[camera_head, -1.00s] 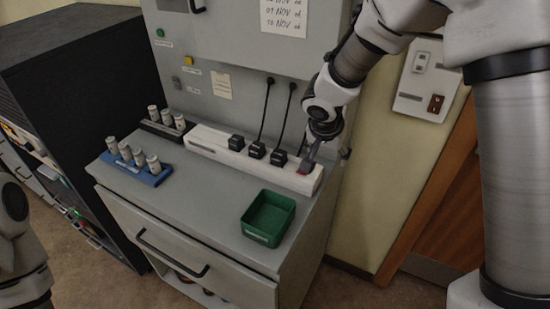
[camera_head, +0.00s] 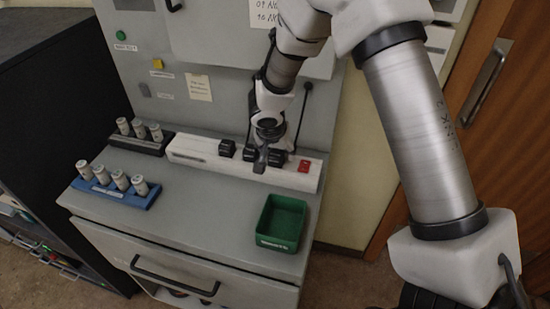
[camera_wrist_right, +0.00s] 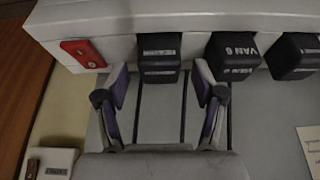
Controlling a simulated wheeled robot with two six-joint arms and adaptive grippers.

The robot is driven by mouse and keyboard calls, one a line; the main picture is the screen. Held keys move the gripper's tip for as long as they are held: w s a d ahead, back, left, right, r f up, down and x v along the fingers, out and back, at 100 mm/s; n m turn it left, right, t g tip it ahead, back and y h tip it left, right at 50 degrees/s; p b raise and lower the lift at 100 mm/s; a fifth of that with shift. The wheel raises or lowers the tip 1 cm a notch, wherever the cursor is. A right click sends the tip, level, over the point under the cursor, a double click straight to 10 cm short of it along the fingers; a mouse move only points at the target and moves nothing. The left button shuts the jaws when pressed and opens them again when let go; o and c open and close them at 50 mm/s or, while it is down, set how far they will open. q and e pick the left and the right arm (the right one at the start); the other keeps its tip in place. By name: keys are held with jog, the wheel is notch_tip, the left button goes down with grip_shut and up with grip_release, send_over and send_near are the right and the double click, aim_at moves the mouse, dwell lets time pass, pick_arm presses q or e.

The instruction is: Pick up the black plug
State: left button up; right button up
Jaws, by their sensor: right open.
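Several black plugs sit in a row in a white power strip (camera_head: 195,156) on the console top. The plug nearest the red switch (camera_head: 304,165) shows in the head view (camera_head: 279,156) and in the right wrist view (camera_wrist_right: 159,57). A middle plug (camera_wrist_right: 233,57) reads "VAN 6"; a third (camera_wrist_right: 292,57) is beside it. My right gripper (camera_wrist_right: 161,92) is open and empty, pointing at the strip. The plug nearest the switch lies ahead, in line with the gap between its fingers. In the head view the gripper (camera_head: 261,162) partly hides the middle plug. My left gripper is out of view.
A green bin (camera_head: 281,222) stands in front of the strip. A blue rack (camera_head: 115,193) and a dark rack (camera_head: 140,142) with pale cylinders are at the left. Cords run up the cabinet panel behind. The console top left of the bin is clear.

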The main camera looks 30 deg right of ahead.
jog(key=shift+w+f, duration=0.25)
jog(key=shift+f, duration=0.15)
jog(key=shift+s+d, duration=0.1)
jog(key=shift+s+r, duration=0.1)
jog(key=c, duration=1.3)
jog(key=shift+o, duration=0.2)
